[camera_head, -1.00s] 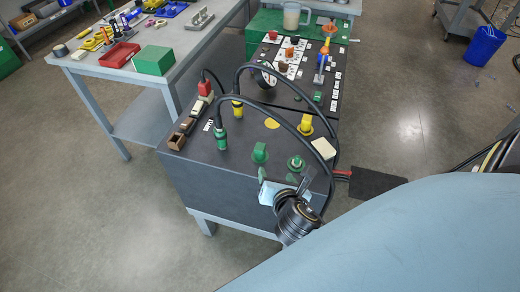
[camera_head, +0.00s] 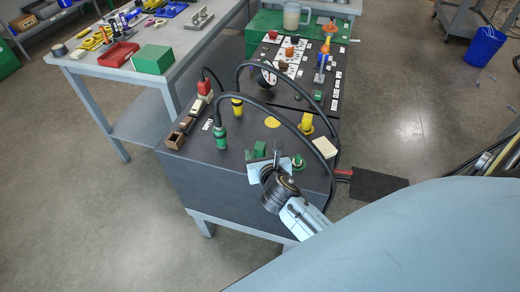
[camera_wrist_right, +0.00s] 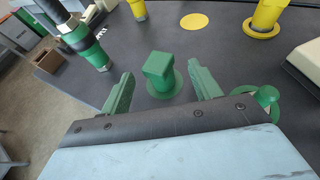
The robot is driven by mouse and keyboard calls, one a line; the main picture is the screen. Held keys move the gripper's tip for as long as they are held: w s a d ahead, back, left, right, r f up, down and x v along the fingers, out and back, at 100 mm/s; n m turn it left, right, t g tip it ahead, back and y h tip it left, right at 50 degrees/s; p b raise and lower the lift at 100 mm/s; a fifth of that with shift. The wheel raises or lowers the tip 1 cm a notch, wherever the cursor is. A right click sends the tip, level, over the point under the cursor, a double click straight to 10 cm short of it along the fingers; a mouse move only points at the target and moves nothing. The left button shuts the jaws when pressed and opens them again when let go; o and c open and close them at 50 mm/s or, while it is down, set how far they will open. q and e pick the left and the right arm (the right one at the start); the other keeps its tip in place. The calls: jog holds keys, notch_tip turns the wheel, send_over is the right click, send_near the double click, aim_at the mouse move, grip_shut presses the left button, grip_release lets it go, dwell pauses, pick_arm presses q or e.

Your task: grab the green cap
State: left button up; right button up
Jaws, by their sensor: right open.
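A green cap (camera_wrist_right: 160,72) with a square block top and a round flange stands upright on the dark cart top, and it also shows in the head view (camera_head: 260,149). My right gripper (camera_wrist_right: 160,69) is open, with one green finger on each side of this cap in the wrist view. Gaps show between the cap and both fingers, so it is not held. A second, rounder green fitting (camera_wrist_right: 267,98) stands to the right, partly hidden by the gripper; in the head view (camera_head: 298,161) it is just right of the wrist. My left gripper is not in view.
A green-and-black cable connector (camera_head: 221,138) stands left of the cap. Yellow fittings (camera_head: 306,123) stand behind, and black cables arch over the cart. A cream block (camera_head: 324,147) lies at the right. A yellow disc (camera_head: 272,123) lies flat on the cart top (camera_head: 205,151).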

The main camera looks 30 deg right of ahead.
aim_at(259, 147)
jog(key=x, duration=0.4)
jog(key=shift+r+b, duration=0.1)
jog(key=shift+b, duration=0.25)
jog(key=c, duration=1)
